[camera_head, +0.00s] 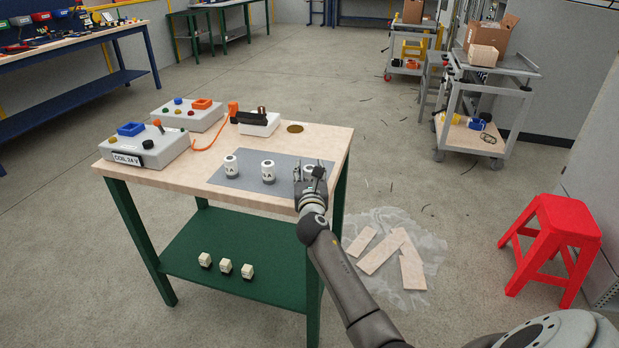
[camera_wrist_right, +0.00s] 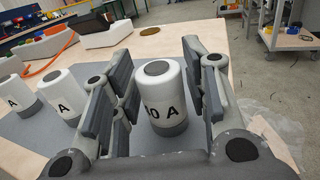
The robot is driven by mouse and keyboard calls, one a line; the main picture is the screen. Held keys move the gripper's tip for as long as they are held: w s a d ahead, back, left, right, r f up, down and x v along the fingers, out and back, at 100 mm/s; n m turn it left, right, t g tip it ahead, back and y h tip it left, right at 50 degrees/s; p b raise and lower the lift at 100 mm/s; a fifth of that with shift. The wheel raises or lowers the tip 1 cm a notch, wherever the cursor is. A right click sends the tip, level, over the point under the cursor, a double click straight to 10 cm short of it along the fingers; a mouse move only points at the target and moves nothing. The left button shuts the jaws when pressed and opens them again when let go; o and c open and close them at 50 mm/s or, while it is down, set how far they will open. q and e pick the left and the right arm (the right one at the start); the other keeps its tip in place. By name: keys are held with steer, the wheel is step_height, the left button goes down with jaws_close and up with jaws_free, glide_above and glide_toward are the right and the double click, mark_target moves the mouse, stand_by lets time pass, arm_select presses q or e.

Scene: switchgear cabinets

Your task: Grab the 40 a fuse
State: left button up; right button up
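Three white cylindrical fuses with grey bases stand upright on a grey mat (camera_head: 245,180) on the table: a left one (camera_head: 231,166), a middle one (camera_head: 268,172) and a right one (camera_head: 308,170). My right gripper (camera_head: 313,172) is at the right fuse. In the right wrist view that fuse (camera_wrist_right: 161,98) stands between the two open fingers of my right gripper (camera_wrist_right: 160,95). The other labels show only "A". My left gripper is not in view.
Several small cream blocks (camera_head: 225,266) sit on the green lower shelf (camera_head: 215,245). A red stool (camera_head: 555,235) stands at right.

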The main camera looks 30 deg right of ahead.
steer(key=c, duration=0.6)
steer(key=shift+r, duration=0.1)
steer(key=shift+c, duration=0.2)
